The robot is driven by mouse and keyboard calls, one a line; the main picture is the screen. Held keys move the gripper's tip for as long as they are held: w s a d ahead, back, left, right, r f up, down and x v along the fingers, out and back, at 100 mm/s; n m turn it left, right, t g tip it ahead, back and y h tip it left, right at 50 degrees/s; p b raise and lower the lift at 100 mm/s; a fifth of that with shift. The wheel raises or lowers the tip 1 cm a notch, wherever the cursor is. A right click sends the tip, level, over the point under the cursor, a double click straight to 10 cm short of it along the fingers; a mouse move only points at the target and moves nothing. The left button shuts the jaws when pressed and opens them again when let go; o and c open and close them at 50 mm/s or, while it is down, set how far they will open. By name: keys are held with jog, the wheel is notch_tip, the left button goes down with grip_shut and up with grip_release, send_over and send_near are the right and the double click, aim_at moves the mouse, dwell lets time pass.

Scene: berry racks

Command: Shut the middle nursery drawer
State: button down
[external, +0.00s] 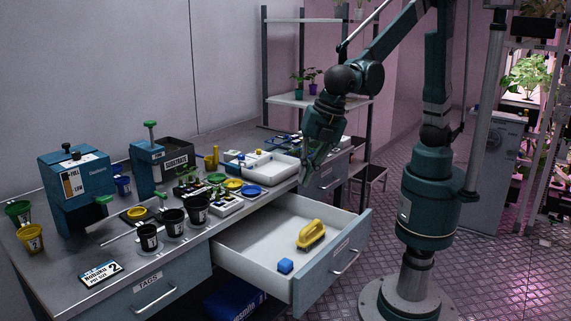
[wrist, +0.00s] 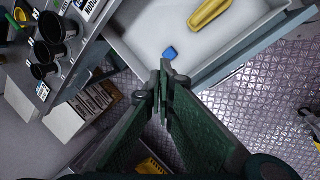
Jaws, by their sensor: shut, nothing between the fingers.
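The middle drawer (external: 262,229) of the bench is pulled well out, with its front panel (external: 328,273) and bar handle (external: 347,263) facing the floor side. Inside it lie a yellow brush-like tool (external: 311,234) and a small blue block (external: 285,266). In the wrist view the white drawer (wrist: 140,28) is at the top, with the blue block (wrist: 170,53) and part of the yellow tool (wrist: 210,12). My gripper (external: 305,178) is shut and empty, above the drawer's far right side near the bench edge. In the wrist view its fingers (wrist: 162,90) meet just below the drawer.
The bench top (external: 60,245) holds several pots, a dispenser (external: 78,178) and a white tray (external: 268,166). A closed drawer labelled TAGS (external: 160,292) is at the left. A blue bag (external: 235,300) lies under the bench. The floor (external: 385,215) right of the open drawer is clear.

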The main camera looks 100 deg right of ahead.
aim_at(219, 255)
jog(key=s+a+f+n, duration=0.1)
jog(key=a+f+n, duration=0.2)
jog(key=a+f, duration=0.3)
jog(key=s+a+f+n+h, duration=0.1)
jog(key=a+f+n, duration=0.2)
jog(key=a, duration=1)
jog(key=s+a+f+n+h, duration=0.1)
jog(key=a+f+n, duration=0.2)
jog(key=a+f, duration=0.6)
jog(key=shift+s+a+f+b, duration=0.2)
jog(key=shift+f+b, duration=0.1)
jog(key=shift+f, duration=0.25)
jog(key=shift+f, duration=0.1)
jog(key=w+d+f+b, duration=0.3)
jog(key=w+d+f, duration=0.2)
jog(key=f, duration=0.4)
jog(key=shift+w+d, duration=0.2)
jog(key=shift+d, duration=0.05)
jog(key=w+d, duration=2.5)
jog(key=shift+w+d, duration=0.2)
jog(key=shift+d, duration=0.05)
